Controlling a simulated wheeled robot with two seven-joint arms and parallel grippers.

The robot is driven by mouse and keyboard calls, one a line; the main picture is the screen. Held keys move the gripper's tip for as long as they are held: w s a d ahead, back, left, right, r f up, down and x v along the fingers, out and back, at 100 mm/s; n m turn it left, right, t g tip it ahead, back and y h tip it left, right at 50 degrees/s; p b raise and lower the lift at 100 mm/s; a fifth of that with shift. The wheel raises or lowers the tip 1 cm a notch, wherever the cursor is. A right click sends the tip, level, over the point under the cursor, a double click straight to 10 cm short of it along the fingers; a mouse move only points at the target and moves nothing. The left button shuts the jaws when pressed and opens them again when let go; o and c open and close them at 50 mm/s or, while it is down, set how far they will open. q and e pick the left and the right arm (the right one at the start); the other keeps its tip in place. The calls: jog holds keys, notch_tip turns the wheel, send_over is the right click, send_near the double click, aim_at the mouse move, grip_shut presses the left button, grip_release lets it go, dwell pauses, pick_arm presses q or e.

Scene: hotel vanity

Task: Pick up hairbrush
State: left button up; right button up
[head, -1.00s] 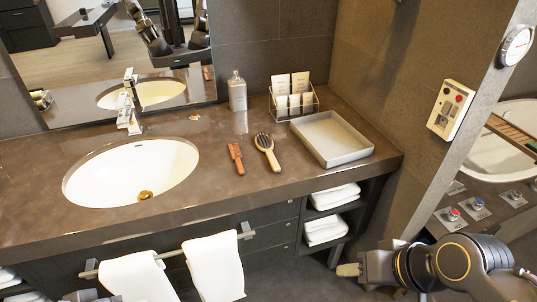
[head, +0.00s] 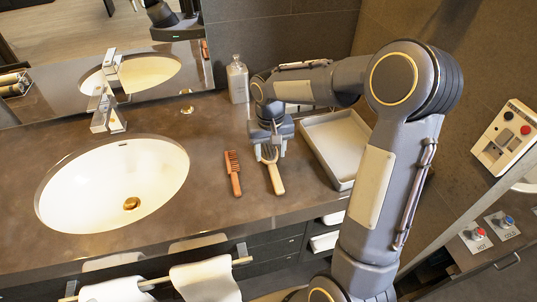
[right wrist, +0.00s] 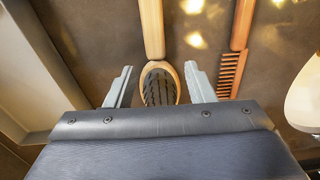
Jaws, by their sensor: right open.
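The hairbrush (head: 276,180) lies on the dark counter with its light wooden handle toward the front edge. In the head view its bristle end is partly hidden by my right gripper (head: 270,152). In the right wrist view the hairbrush (right wrist: 160,84) shows its black bristles up, and its oval head lies between the two fingers of my right gripper (right wrist: 158,70). The fingers are open, one on each side of the head, with a visible gap to each side. I cannot tell how high the fingertips are above the counter. My left gripper is not in view.
An orange-brown comb (head: 233,172) lies close to the left of the hairbrush. A grey tray (head: 343,140) is on the right. A glass bottle (head: 237,80) stands behind. The sink (head: 110,185) is at the left. The counter in front of the handle is clear.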

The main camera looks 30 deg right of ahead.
aim_at(272, 165)
jog(key=f, duration=0.5)
jog(key=shift+s+d+p, duration=0.15)
jog(key=shift+s+p, duration=0.1)
jog(key=shift+p, duration=0.1)
grip_shut()
jog(key=shift+r, duration=0.1)
